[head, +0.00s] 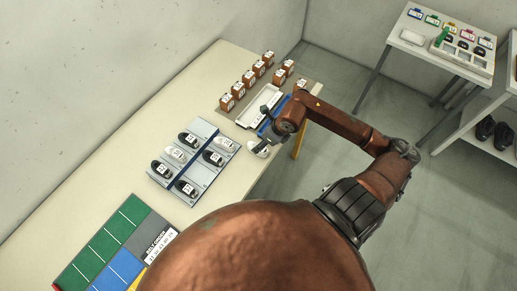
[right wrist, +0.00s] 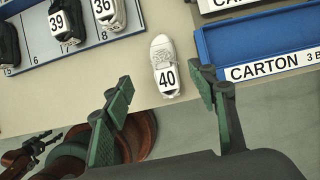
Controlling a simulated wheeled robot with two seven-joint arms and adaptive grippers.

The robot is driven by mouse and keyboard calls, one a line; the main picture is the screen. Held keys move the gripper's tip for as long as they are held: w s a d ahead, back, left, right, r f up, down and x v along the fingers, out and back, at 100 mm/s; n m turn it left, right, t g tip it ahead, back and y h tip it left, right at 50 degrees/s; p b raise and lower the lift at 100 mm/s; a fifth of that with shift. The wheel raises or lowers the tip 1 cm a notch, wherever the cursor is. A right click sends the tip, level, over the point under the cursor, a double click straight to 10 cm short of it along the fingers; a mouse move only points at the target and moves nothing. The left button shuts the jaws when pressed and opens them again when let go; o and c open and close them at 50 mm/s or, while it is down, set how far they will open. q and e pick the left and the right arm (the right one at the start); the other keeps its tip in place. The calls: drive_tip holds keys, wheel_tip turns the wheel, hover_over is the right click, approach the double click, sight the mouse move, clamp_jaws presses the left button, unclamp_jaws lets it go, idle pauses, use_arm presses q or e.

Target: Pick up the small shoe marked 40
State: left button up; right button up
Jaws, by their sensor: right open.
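The small white shoe marked 40 (right wrist: 162,52) lies on the table near its front edge, toe pointing away, with its number label facing up. It also shows in the head view (head: 256,151), beside the shoe tray and partly covered by my gripper. My right gripper (right wrist: 163,82) is open, with green-padded fingers on either side of the shoe's heel end in the picture. The gripper holds nothing; I cannot tell its height above the shoe. In the head view my right gripper (head: 267,139) is small and partly hidden.
A grey tray (head: 207,125) with several black and white shoes stands left of the shoe. A blue carton tray (right wrist: 260,46) is to its right. Brown numbered boxes (head: 249,78) stand farther back. The table edge is close to the shoe.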

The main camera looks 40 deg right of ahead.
drive_tip(key=shift+w+d+f, duration=0.1)
drive_tip(key=shift+d+f, duration=0.15)
drive_tip(key=shift+f, duration=0.1)
drive_tip(key=x, duration=0.7)
drive_tip(key=c, duration=1.3)
